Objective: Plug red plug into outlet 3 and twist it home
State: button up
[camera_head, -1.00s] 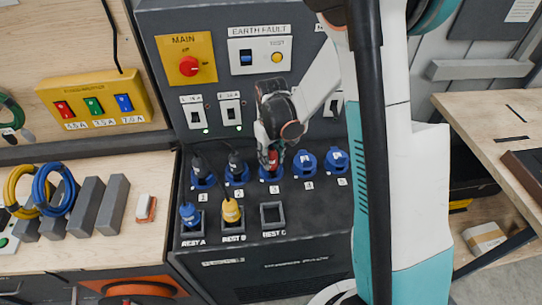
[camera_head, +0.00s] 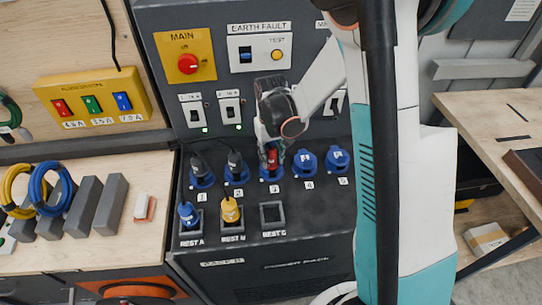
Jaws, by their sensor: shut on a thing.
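The red plug (camera_head: 272,158) is at outlet 3 (camera_head: 270,174), the middle blue socket in the row on the dark power panel. My gripper (camera_head: 268,152) is above that socket, pointing down, and is shut on the red plug. The fingers hide part of the plug. I cannot tell how deep it sits or how far it is turned.
Outlets 1 (camera_head: 201,181) and 2 (camera_head: 236,178) hold black plugs. Outlets 4 (camera_head: 305,165) and 5 (camera_head: 338,161) have blue lids. A blue plug (camera_head: 188,213) and a yellow plug (camera_head: 230,210) stand in rests A and B; rest C (camera_head: 273,216) is empty.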

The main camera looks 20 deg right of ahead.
jog(key=shift+m, duration=0.5)
jog(key=shift+m+b, duration=0.45)
jog(key=shift+m, duration=0.05)
jog(key=o, duration=1.2)
jog(key=shift+o, duration=0.2)
notch_tip(320, 180, up, 12)
jog(key=shift+r, duration=0.1)
